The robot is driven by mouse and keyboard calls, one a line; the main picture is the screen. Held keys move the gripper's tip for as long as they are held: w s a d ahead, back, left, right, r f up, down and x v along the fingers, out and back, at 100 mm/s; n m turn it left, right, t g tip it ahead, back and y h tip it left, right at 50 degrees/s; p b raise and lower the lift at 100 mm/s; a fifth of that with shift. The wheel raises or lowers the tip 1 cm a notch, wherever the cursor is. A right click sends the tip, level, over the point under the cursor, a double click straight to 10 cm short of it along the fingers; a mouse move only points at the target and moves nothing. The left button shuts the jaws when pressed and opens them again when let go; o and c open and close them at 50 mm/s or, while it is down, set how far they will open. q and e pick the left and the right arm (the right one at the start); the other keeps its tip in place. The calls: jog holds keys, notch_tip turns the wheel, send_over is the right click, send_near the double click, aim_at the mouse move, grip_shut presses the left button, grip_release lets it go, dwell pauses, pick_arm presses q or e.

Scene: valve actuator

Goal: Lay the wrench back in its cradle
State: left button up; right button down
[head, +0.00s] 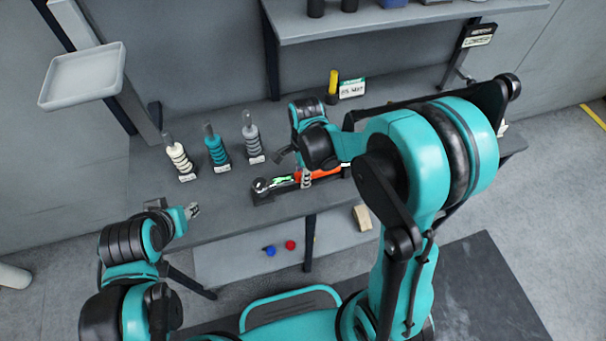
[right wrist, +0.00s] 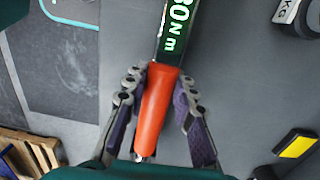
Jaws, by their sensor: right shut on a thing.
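The torque wrench has an orange handle (right wrist: 157,105) and a dark body with green "80 N m" lettering (right wrist: 171,30). In the head view its orange handle (head: 304,176) shows above the workbench, with its dark end to the left. My right gripper (right wrist: 157,100) is shut on the handle, one finger on each side; its arm partly hides the wrench in the head view. A dark block (head: 262,192) is at the wrench's left end; I cannot tell whether it is the cradle or the wrench head. My left gripper (head: 192,211) is off the bench's front left, its jaws too small to read.
Three ringed posts, white (head: 179,160), teal (head: 215,149) and grey (head: 251,137), stand on the bench left of the wrench. A lower shelf holds a blue ball (head: 269,250) and a red ball (head: 290,244).

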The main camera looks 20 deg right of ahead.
jog(key=shift+f, duration=0.15)
jog(key=c, duration=1.2)
grip_release()
jog(key=r, duration=1.2)
jog(key=shift+w+d, duration=0.2)
jog(key=shift+d, duration=0.05)
jog(key=s+d+n+t+b, duration=0.1)
jog(key=s+n+t, duration=0.1)
jog(key=n, duration=0.4)
jog(key=s+d+n+t+b, duration=0.1)
jog(key=s+n+t, duration=0.2)
jog(key=s+n, duration=0.2)
jog(key=s+d+n+t, duration=0.2)
jog(key=s+n, duration=0.1)
jog(key=n, duration=0.3)
jog(key=shift+s+d+f+n+t+b, duration=0.1)
jog(key=shift+s+f+n+t+b, duration=0.2)
jog(key=shift+s+b, duration=0.1)
